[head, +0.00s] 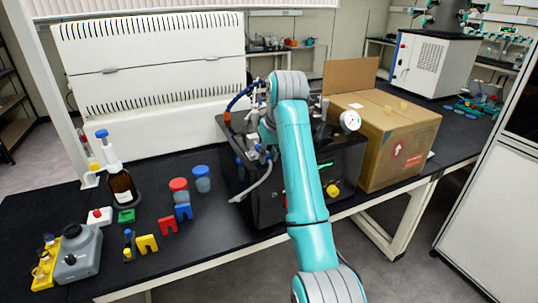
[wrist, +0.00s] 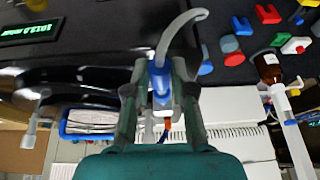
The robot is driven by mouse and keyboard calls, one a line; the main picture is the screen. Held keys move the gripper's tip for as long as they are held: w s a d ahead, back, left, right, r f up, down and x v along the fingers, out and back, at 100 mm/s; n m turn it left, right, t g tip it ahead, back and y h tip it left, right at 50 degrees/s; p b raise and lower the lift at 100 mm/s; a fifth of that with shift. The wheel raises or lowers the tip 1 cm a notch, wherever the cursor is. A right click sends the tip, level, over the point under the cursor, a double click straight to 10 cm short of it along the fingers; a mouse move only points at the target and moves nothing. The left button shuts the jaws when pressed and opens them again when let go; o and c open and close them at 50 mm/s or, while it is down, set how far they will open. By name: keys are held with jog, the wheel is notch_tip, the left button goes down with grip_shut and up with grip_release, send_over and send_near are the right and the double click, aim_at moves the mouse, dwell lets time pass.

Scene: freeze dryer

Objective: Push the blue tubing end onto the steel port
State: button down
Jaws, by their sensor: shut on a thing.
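My gripper (wrist: 159,88) is shut on a blue piece (wrist: 159,75), which looks like the blue tubing end. A grey hose (wrist: 181,28) curves up and right beyond it in the wrist view. In the head view a dark blue tube (head: 241,97) arcs at the left of my arm, and a grey hose (head: 256,184) hangs in front of the black freeze dryer (head: 345,168). My arm hides much of the gripper there. Steel fittings show beside the gauge, and one grey fitting (wrist: 30,132) stands at the wrist view's left. I cannot tell which is the steel port.
A pressure gauge (head: 349,121) stands right of my arm. An open cardboard box (head: 395,140) sits close to the dryer's right. A brown bottle (head: 123,187), red and blue jars, coloured blocks and a grey container (head: 79,253) occupy the bench's left. Bare bench lies between them.

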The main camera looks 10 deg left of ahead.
jog(key=shift+w+a, duration=0.8)
jog(key=shift+w, duration=0.35)
dwell(2.3)
jog(key=c, duration=0.9)
grip_release()
jog(key=shift+r, duration=0.1)
notch_tip(320, 180, up, 10)
